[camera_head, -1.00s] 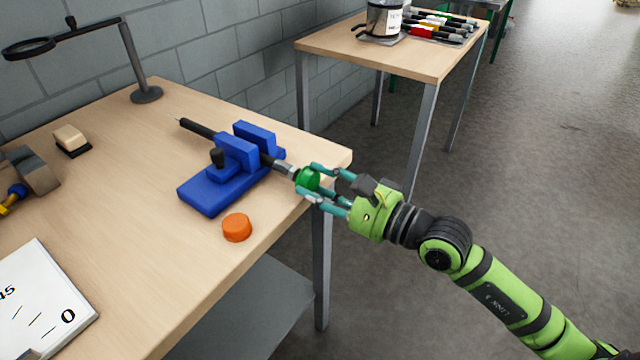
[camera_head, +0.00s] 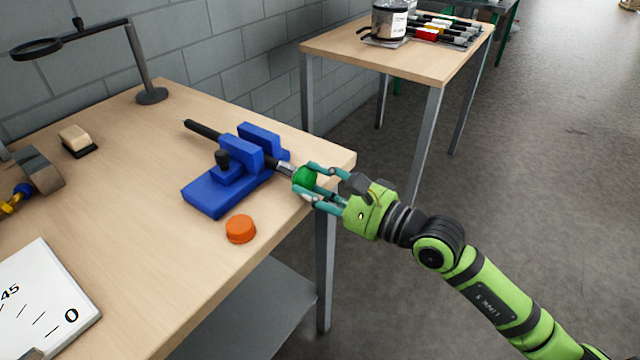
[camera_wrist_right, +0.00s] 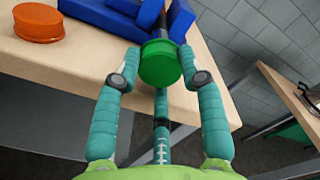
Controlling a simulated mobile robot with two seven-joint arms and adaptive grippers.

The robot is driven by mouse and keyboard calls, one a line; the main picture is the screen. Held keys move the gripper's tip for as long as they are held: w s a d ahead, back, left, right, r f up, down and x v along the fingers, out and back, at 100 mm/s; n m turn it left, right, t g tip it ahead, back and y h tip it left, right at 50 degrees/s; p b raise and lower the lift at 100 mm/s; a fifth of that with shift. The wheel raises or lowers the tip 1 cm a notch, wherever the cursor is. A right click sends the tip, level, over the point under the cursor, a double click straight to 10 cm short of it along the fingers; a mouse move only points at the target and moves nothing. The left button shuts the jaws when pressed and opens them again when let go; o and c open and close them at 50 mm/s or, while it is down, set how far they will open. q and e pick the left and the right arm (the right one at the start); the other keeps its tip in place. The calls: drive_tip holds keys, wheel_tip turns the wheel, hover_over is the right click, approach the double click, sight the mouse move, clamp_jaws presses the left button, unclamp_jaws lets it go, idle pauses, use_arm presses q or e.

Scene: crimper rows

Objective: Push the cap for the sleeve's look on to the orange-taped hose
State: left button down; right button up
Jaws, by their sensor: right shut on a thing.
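A black hose (camera_head: 203,131) with a metal sleeve (camera_head: 285,169) at its near end is clamped in the blue vise (camera_head: 206,197). No orange tape shows on it. My right gripper (camera_head: 308,183) is shut on a green cap (camera_head: 304,177) at the sleeve end, just past the table edge. The cap appears to meet the sleeve; how far it is on cannot be told. In the right wrist view, the green cap (camera_wrist_right: 160,65) sits between the two fingertips in line with the hose. An orange cap (camera_head: 240,229) lies on the table in front of the vise. My left gripper is not in view.
A magnifier lamp (camera_head: 151,95) stands at the back of the table (camera_head: 130,240). A second table (camera_head: 340,46) holds a container (camera_head: 389,22) and several taped hoses (camera_head: 440,35).

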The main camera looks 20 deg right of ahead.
drive_tip(key=shift+w+a, duration=0.4)
drive_tip(key=shift+w, duration=0.1)
drive_tip(key=o, duration=0.8)
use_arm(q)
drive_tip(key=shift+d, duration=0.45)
use_arm(e)
drive_tip(key=shift+f, duration=0.15)
drive_tip(key=shift+f, duration=0.1)
drive_tip(key=shift+s+d, duration=0.2)
drive_tip(key=shift+s, duration=0.05)
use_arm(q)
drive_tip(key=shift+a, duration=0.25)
use_arm(e)
drive_tip(key=v, duration=1.1)
drive_tip(key=shift+r, duration=0.35)
